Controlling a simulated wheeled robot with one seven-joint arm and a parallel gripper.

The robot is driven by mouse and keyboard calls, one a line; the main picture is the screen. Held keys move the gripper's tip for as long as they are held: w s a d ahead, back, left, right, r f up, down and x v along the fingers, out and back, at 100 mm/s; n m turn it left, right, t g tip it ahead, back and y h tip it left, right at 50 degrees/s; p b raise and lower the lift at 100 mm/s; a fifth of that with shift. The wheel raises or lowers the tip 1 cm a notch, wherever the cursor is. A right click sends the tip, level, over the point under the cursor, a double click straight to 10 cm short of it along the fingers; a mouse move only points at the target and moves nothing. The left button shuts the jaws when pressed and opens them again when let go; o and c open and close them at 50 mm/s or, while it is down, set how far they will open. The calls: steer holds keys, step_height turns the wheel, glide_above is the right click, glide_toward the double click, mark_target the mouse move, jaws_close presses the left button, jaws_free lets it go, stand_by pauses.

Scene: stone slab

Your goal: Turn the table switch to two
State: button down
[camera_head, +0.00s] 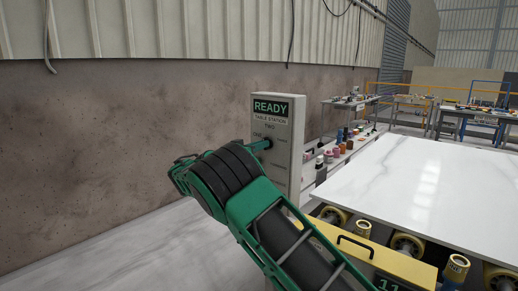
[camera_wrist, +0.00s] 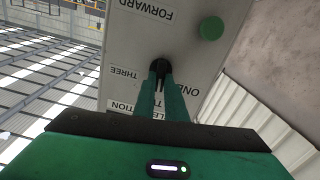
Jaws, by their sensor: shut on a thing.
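The table station panel (camera_head: 287,174) is a pale grey upright box with a green "READY" display at its top. Under the display are the labels "TABLE STATION" and "TWO". The wrist view shows the panel (camera_wrist: 195,68) upside down, with the black switch knob (camera_wrist: 160,65) between the labels "ONE", "TWO" and "THREE". My gripper (camera_wrist: 161,82) is shut on the knob with its green fingers. In the head view my gripper (camera_head: 263,145) reaches the panel face from the left. The fingers cover much of the knob, so I cannot tell which label it points to.
A green round button (camera_wrist: 211,28) sits on the panel near the label "FORWARD". A white marble slab (camera_head: 430,185) lies on rollers at the right, behind a yellow beam (camera_head: 365,255). Shelves with bottles and pots (camera_head: 343,150) stand behind the panel. A wall runs along the left.

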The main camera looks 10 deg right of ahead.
steer(key=shift+a+f+m, duration=0.15)
steer(key=shift+f+m, duration=0.15)
steer(key=shift+m, duration=0.2)
stand_by(0.3)
steer(key=c, duration=1.8)
jaws_free()
steer(key=shift+r+m, duration=0.1)
steer(key=shift+m, duration=0.2)
steer(key=v, duration=1)
steer(key=shift+s+a, duration=0.15)
steer(key=shift+a, duration=0.15)
